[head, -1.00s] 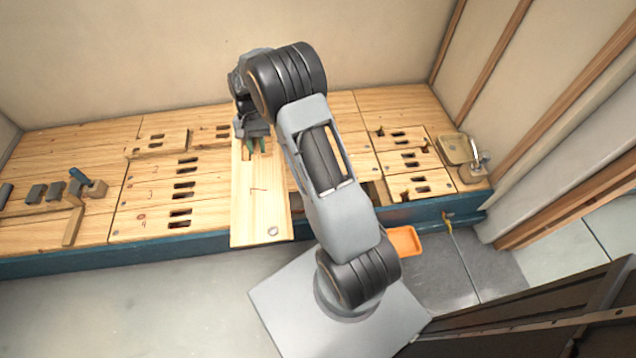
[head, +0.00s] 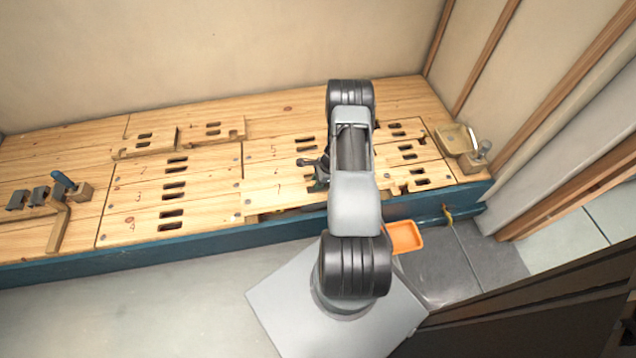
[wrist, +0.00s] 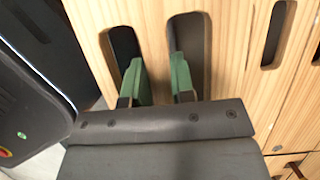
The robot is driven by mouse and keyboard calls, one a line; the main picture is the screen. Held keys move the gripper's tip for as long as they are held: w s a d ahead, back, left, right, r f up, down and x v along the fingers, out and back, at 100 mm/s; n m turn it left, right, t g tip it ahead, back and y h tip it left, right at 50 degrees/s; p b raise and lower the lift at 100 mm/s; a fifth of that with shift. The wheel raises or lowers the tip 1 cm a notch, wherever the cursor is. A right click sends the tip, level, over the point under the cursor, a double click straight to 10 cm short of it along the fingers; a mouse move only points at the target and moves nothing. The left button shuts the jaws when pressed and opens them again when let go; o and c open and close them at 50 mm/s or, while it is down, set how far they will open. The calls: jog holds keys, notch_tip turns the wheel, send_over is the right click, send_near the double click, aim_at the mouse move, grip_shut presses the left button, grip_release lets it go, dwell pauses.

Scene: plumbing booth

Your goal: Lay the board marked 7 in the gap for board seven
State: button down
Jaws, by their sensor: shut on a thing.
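The board marked 7 (head: 272,194) lies lengthwise along the front of the bench, its left end and the 7 showing in the head view. My gripper (wrist: 158,80) has its green fingers in two slots of this board and is shut on the wood between them. In the head view my gripper (head: 318,178) is mostly behind my arm, which hides the board's right part. A dark strip of the gap (head: 285,213) shows along the board's front edge. I cannot tell whether the board rests flush or sits slightly high.
Other slotted boards (head: 170,190) lie to the left and behind. Two loose-looking slotted pieces (head: 146,142) sit at the back. An orange tray (head: 403,237) is at the bench's front right. A block with a blue-handled tool (head: 68,184) stands at far left.

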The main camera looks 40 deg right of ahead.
jog(key=shift+s+d+f, duration=0.1)
jog(key=shift+s+f, duration=0.05)
jog(key=shift+f, duration=0.1)
jog(key=shift+f+b, duration=2.1)
jog(key=shift+f, duration=0.65)
jog(key=shift+r, duration=0.25)
jog(key=shift+f+b, duration=0.5)
jog(key=shift+f+b, duration=1)
jog(key=shift+f, duration=0.05)
jog(key=shift+f+b, duration=0.25)
jog(key=shift+b, duration=0.05)
jog(key=c, duration=0.9)
grip_release()
